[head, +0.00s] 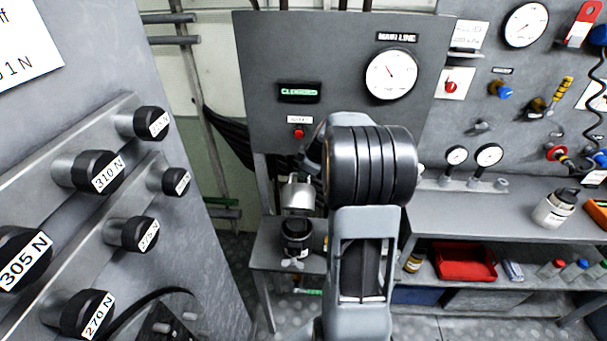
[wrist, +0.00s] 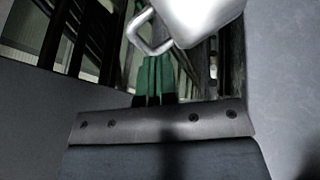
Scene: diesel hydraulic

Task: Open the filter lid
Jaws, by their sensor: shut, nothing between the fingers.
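A silver metal piece with a bent loop handle (head: 300,193) hangs on the grey panel, left of my arm in the head view. It may be the filter or its lid; I cannot tell which. The wrist view shows its pale body (wrist: 200,16) at the top and its loop handle (wrist: 139,38) to the left. My gripper (wrist: 156,62) shows green fingers, shut and empty, just below the handle in the wrist view. Whether they touch it is unclear. In the head view my gripper is hidden behind my arm.
A dark round canister (head: 297,236) stands on a small shelf below. The grey panel (head: 335,75) carries a gauge (head: 391,76) and a red button (head: 299,133). A workbench (head: 500,215) fills the right.

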